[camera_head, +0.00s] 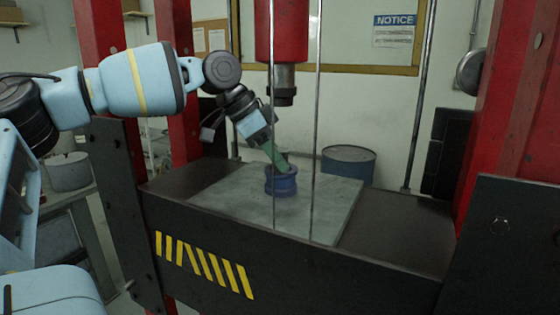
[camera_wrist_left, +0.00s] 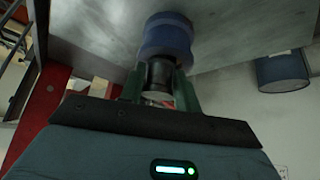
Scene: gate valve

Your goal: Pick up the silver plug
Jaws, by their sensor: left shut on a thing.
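The blue valve body (camera_head: 281,183) stands upright on the grey plate of the press. It also shows in the wrist view (camera_wrist_left: 167,37). My left gripper (camera_head: 281,163), with green fingers, reaches down at a slant to the top of the blue body. In the wrist view the left gripper (camera_wrist_left: 158,85) has its fingers on both sides of the silver plug (camera_wrist_left: 156,96), shut on it. A dark collar sits between the plug and the blue body, and the plug is in line with that body. In the head view the plug is hidden by the fingers. My right gripper is not in view.
The grey metal plate (camera_head: 235,200) lies on the dark press bed (camera_head: 400,225). A red press ram (camera_head: 282,30) hangs above the blue body. Thin vertical rods (camera_head: 315,130) stand in front. Red posts flank the bed, and a blue drum (camera_head: 348,163) is behind.

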